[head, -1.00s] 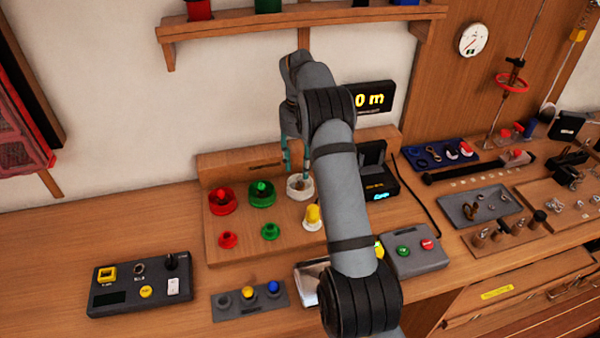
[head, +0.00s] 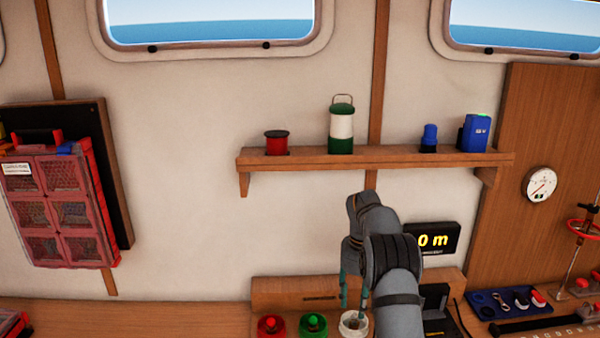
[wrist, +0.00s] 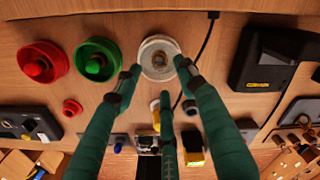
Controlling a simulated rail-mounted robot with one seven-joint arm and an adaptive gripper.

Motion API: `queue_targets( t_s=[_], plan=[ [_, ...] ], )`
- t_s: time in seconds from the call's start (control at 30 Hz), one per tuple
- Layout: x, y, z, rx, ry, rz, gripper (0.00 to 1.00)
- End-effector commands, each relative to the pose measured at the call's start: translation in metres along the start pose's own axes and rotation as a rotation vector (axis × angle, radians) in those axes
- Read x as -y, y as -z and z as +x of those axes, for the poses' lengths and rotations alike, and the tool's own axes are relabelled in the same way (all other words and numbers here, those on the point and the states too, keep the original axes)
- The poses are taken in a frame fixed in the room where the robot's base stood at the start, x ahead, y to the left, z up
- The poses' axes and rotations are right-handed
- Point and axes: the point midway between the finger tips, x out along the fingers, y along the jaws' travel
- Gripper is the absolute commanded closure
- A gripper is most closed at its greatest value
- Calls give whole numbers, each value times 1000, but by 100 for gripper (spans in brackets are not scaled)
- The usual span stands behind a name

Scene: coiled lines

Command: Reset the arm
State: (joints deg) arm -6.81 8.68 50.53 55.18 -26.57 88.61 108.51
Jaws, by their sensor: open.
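My gripper (head: 354,294) hangs down over the wooden board at the bottom of the head view, above the white round holder (head: 353,322). In the wrist view its green fingers (wrist: 158,82) are spread apart, with nothing held between them. The white holder (wrist: 159,58) lies just beyond the fingertips and has a small brownish piece at its centre. A red holder (wrist: 43,62) and a green holder (wrist: 97,59) sit to its left, each with a matching knob inside. My arm hides part of the board to the right in the head view.
A wall shelf (head: 375,158) with a red spool, a lantern and blue items is above my arm. A display (head: 432,238) stands behind it to the right. A dark box (wrist: 276,58) and a yellow object (wrist: 192,147) are near the fingers. A red organizer (head: 60,200) hangs at left.

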Motion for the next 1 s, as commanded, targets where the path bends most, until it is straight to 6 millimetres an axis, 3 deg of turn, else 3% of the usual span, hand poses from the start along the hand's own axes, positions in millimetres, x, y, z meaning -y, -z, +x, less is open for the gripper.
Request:
queue_targets(
  t_s=[0.27,0.3,0.53,1.0],
  plan=[
    [-2,1,52,-2,-4,2,60],
    [0,0,45,0,0,-51,60],
    [-1,1,48,-2,-2,-215,60],
    [-3,3,53,-7,-8,-227,60]
  ],
)
